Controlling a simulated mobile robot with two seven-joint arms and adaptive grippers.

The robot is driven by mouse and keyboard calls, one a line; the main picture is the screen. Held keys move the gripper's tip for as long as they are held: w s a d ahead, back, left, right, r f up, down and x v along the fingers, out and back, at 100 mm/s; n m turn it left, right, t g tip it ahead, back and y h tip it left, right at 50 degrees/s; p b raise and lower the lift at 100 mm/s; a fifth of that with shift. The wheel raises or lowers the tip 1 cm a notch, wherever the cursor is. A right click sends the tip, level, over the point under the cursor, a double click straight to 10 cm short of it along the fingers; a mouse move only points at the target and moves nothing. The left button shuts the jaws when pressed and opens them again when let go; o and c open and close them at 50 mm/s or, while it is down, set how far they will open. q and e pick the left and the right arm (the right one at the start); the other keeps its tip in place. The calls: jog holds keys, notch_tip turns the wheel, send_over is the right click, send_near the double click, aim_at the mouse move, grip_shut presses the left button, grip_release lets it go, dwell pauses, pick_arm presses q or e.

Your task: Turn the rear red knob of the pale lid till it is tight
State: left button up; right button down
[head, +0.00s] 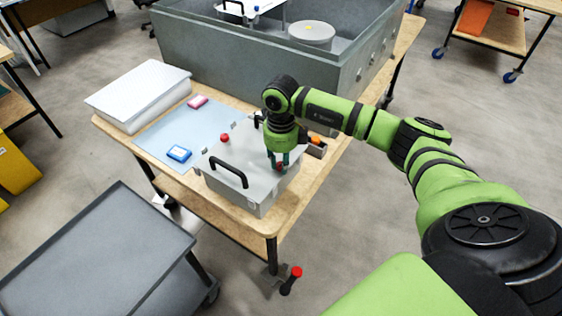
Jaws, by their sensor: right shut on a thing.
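The pale lid (240,150) sits on a grey box at the near right part of the wooden table. It has black bar handles, one at the near left edge (229,172) and one partly hidden behind my gripper. One red knob (225,138) stands uncovered at the lid's far left side. My right gripper (278,162) points down over the lid's right side, shut on the other red knob (280,167), which is mostly hidden between the fingers. I cannot tell how tight that knob is. My left gripper is out of view.
On the table are a blue mat (160,138) with a blue block (179,153) and a pink block (198,101), a white slab (140,85), and a small container with an orange item (316,141). A large grey casing (230,65) stands behind. A grey cart (95,250) is at lower left.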

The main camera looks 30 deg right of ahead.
jog(key=c, duration=1)
grip_release()
jog(key=shift+c, duration=0.2)
notch_tip(320, 180, up, 12)
